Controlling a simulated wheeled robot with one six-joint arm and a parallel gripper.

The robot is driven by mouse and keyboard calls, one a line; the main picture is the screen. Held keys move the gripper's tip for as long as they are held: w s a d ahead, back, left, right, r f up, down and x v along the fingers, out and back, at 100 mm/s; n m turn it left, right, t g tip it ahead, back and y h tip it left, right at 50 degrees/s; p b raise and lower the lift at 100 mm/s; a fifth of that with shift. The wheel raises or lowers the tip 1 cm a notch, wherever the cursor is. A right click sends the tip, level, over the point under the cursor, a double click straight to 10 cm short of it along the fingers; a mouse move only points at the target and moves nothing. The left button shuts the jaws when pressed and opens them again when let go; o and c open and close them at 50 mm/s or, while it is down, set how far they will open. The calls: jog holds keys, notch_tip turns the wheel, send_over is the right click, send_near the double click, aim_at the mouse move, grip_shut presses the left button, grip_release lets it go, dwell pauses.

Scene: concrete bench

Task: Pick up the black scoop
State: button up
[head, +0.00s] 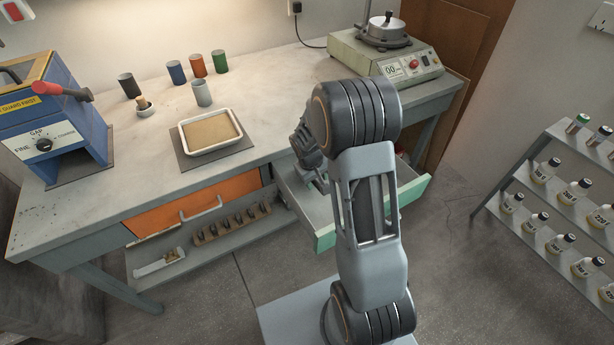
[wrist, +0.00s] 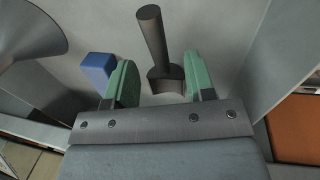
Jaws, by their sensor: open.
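The black scoop (wrist: 152,40) lies in the open drawer and shows in the wrist view, its handle pointing up and away and its wider end between my fingers. My gripper (wrist: 160,88) has two green fingertips standing apart, one on each side of the scoop's wide end. The right finger looks close to the scoop; I cannot tell whether it touches. In the head view my arm reaches into the green-fronted drawer (head: 408,200) and hides the scoop and most of my gripper.
In the wrist view a blue block (wrist: 97,68) lies just left of the left finger, and a grey funnel-like thing (wrist: 30,30) is at upper left. Drawer walls rise on both sides. On the bench (head: 110,205) stand a tray (head: 186,139), several coloured cups and a sieve shaker (head: 385,60).

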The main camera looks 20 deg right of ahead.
aim_at(317, 184)
jog(key=shift+d+f, duration=0.2)
jog(key=shift+f, duration=0.75)
jog(key=shift+d+f, duration=0.2)
jog(key=shift+f, duration=0.75)
grip_shut()
